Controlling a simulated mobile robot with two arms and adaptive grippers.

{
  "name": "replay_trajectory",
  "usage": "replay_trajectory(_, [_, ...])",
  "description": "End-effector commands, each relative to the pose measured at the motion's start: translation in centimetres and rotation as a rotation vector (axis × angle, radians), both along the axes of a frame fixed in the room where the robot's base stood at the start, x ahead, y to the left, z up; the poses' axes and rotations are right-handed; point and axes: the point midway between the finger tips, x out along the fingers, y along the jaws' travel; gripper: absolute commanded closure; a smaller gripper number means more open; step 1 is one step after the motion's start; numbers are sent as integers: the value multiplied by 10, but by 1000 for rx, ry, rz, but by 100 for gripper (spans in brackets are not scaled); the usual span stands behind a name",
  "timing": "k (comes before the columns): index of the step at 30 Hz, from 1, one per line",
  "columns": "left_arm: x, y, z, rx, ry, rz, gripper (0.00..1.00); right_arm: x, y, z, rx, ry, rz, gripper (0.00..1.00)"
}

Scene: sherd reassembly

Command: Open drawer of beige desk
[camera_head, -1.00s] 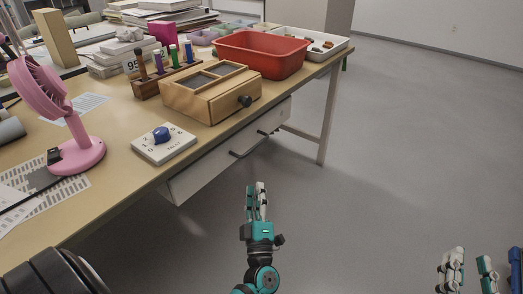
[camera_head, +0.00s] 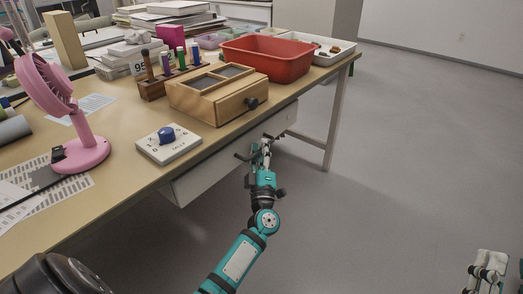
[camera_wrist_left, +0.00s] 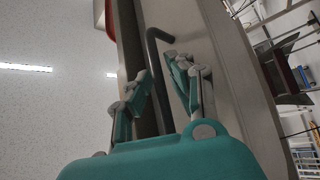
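The beige desk (camera_head: 110,205) runs diagonally across the left of the head view. Its pale drawer front (camera_head: 200,180) is under the top and looks closed. A dark bar handle (camera_head: 243,157) stands out from it, partly hidden by my left gripper (camera_head: 265,152). In the left wrist view, the bent dark handle (camera_wrist_left: 152,62) runs down between the two separated fingers of my left gripper (camera_wrist_left: 157,90). Contact with the fingers cannot be told. My right gripper (camera_head: 503,266) is low at the right, cut off by the edge, its visible fingers apart, far from the drawer.
A wooden box (camera_head: 215,105) with a dark knob stands on the desk above the drawer. A red bin (camera_head: 270,65), a white dial box (camera_head: 168,152) and a pink fan (camera_head: 80,150) are also on top. A desk leg (camera_head: 334,120) stands right of the drawer. The floor at right is clear.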

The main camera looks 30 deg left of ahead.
Motion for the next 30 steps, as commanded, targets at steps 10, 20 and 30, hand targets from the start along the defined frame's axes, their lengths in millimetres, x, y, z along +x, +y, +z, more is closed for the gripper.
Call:
replay_trajectory(10, [0, 0, 0, 1, -1, 0, 100, 0, 0, 0, 0, 1, 0, 67])
replay_trajectory(20, [0, 0, 0, 0, -2, 0, 100, 0, 0, 0, 0, 1, 0, 67])
replay_trajectory(30, [-2, -27, 2, -4, -1, -3, 100, 16, 1, -19, -43, 149, -7, 67])
